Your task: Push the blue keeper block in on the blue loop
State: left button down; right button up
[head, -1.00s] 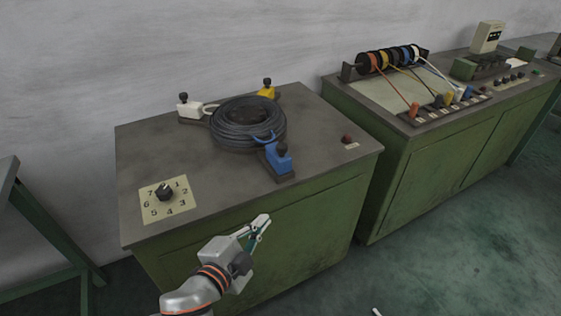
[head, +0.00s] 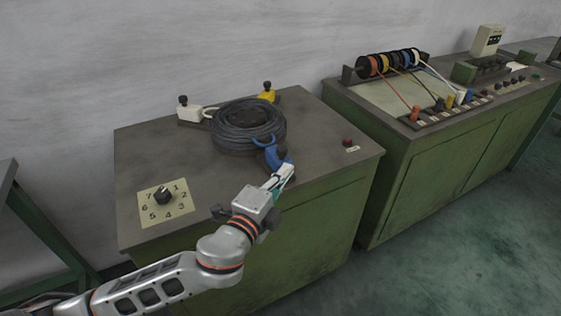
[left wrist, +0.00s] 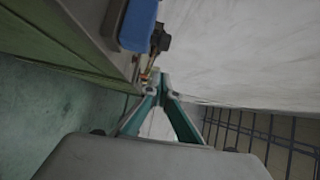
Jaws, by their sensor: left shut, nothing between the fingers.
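The blue keeper block (head: 284,157) stands at the front of the black cable coil (head: 236,135), near the bench's front edge. The blue loop (head: 264,141) reaches from the block to the coil. My left gripper (head: 289,168) is shut and empty, close in front of the block and covering its lower part in the head view. In the left wrist view the block (left wrist: 138,25) shows at the top, beyond and left of the fingertips (left wrist: 162,82). I cannot tell whether the fingers touch it. My right gripper is out of view.
A white block (head: 190,112) and a yellow block (head: 268,92) stand behind the coil. A numbered dial (head: 163,196) is at the front left and a red button (head: 347,142) at the right of the bench top (head: 150,150). A second bench (head: 400,150) stands to the right.

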aim_at(280, 162)
pick_arm(q)
jog(key=shift+w+a+f, duration=0.1)
jog(key=shift+w+a, duration=0.1)
jog(key=shift+w, duration=0.55)
jog(key=shift+w+a, duration=0.2)
jog(key=shift+w, duration=0.55)
jog(key=shift+w+a+f, duration=0.1)
jog(key=shift+w+a, duration=0.1)
jog(key=shift+w, duration=0.55)
jog(key=shift+r, duration=0.1)
jog(key=w+a, duration=0.2)
jog(key=w, duration=0.1)
jog(key=w+a, duration=0.1)
jog(key=w, duration=0.1)
jog(key=shift+p, duration=0.3)
jog(key=shift+a, duration=0.1)
